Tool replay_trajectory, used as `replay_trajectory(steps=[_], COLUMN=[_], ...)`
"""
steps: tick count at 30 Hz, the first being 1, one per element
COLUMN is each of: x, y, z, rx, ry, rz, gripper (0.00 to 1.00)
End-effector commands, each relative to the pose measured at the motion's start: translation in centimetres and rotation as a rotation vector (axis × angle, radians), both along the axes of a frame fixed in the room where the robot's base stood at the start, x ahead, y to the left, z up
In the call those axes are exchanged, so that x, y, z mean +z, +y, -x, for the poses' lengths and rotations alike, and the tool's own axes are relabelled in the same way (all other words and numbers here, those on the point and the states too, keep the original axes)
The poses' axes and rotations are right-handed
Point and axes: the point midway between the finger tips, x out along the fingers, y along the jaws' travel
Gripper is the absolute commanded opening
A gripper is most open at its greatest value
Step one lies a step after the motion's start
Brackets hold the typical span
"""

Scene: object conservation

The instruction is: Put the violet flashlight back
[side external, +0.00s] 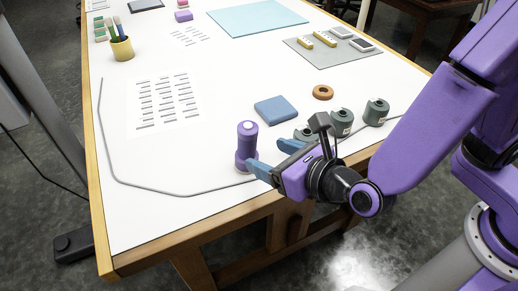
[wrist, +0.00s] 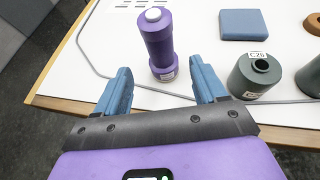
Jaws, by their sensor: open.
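The violet flashlight (side external: 246,143) stands upright near the front edge of the white table, with a white top. In the wrist view the flashlight (wrist: 159,42) stands ahead of my gripper, between the lines of the two blue fingers but beyond their tips. My gripper (side external: 272,158) is open and empty, low over the table edge at the right of the flashlight. In the wrist view its fingertips (wrist: 159,75) are spread apart. A small white label is at the flashlight's base.
Several dark green cylinders (side external: 376,112) stand along the front edge right of my gripper. A blue block (side external: 277,109) and an orange ring (side external: 323,92) lie behind them. A grey cable (side external: 150,191) runs along the left and front. A pen cup (side external: 121,48) stands at the far left.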

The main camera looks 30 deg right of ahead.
Motion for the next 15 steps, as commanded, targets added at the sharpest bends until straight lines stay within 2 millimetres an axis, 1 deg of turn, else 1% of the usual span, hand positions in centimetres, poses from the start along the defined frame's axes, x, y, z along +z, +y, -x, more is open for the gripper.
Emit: replay_trajectory(steps=[1,4,11,13,14,15], x=[0.2,0.4,0.4,0.5,0.6,0.8], y=[-0.1,-0.2,-0.4,-0.9,-1.5,-2.4], z=[0.4,0.9,1.0,0.8,0.6,0.3], rx=[0.002,0.001,-0.002,-0.026,-0.049,-0.091], ry=[0.0,0.0,0.001,0.01,0.019,0.036], rz=[0.0,0.001,0.0,-0.012,-0.022,-0.041], gripper=[0.71,0.71,0.71,0.71,0.71,0.71])
